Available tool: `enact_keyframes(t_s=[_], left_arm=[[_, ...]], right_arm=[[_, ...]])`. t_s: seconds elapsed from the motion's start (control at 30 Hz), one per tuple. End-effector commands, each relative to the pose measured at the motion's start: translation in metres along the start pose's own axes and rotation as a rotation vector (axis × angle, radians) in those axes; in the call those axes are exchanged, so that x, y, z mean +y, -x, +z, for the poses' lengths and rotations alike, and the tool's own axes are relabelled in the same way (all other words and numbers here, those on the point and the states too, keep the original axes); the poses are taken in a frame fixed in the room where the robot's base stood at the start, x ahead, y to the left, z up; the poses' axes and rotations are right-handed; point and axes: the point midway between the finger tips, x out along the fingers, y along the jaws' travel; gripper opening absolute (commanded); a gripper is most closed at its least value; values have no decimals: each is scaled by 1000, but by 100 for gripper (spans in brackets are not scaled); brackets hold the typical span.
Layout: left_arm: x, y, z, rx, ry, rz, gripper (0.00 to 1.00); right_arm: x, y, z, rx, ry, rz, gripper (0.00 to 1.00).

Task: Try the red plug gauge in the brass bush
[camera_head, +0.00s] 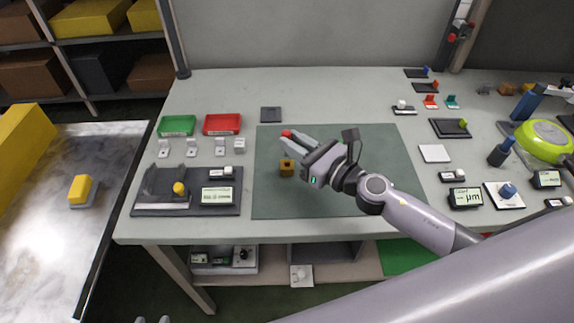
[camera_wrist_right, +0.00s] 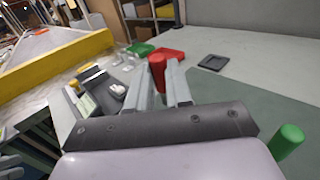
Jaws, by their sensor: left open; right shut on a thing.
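My right gripper (camera_head: 293,142) is shut on the red plug gauge (camera_head: 287,133), above the green mat. The gauge is a red cylinder whose end shows between the fingertips; it also shows in the right wrist view (camera_wrist_right: 157,70). The brass bush (camera_head: 287,169) is a small brass-coloured block on the mat, just below the fingers in the head picture, and the gauge appears apart from it. I cannot make out the bush in the right wrist view. My left gripper (camera_head: 152,320) shows only its two separated fingertips at the bottom edge; it is open.
The green mat (camera_head: 380,195) is mostly clear. Green (camera_head: 177,125) and red (camera_head: 221,124) trays and a dark gauge stand (camera_head: 145,207) are to the left. Several instruments crowd the right side. A green cylinder (camera_wrist_right: 287,141) shows at the right wrist view's lower right.

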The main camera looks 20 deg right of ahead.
Motion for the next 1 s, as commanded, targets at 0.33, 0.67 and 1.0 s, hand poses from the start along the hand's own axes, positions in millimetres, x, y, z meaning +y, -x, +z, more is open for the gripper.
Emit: enact_keyframes(t_s=[0.33, 0.67, 1.0], left_arm=[[0, 2, -3, -1, 0, 0, 43], [0, 3, -4, -1, 0, 0, 43], [0, 3, -3, -1, 0, 0, 43]], right_arm=[[-1, 1, 15, -1, 4, 0, 0], [-2, 2, 19, 3, -1, -5, 0], [-2, 2, 19, 3, -1, -6, 0]])
